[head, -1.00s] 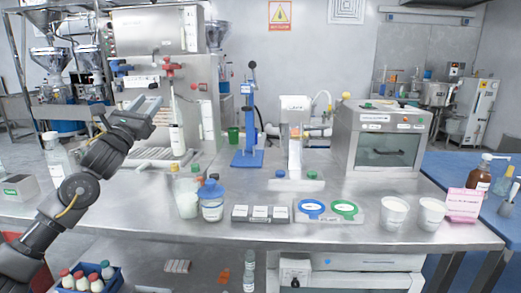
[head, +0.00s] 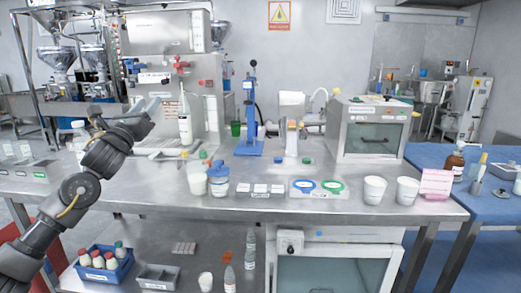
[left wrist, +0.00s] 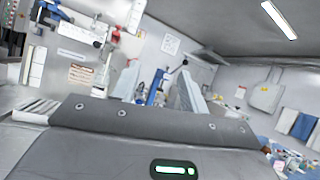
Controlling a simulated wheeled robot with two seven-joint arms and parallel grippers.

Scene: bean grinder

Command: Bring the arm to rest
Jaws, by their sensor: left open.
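My left arm (head: 72,195) comes in from the left, bent at the elbow and raised over the left part of the steel table (head: 300,208). My left gripper (head: 150,108) points up and to the right, open and empty, in front of the steel machine with red knobs. Its dark body (left wrist: 150,125) also fills the lower part of the left wrist view. My right gripper is not in view.
A white bottle (head: 185,118) stands just right of the gripper. A blue press (head: 250,120), an oven (head: 375,132), jars and white cups (head: 374,190) stand on the table. A blue crate of bottles (head: 103,268) sits below, near my arm.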

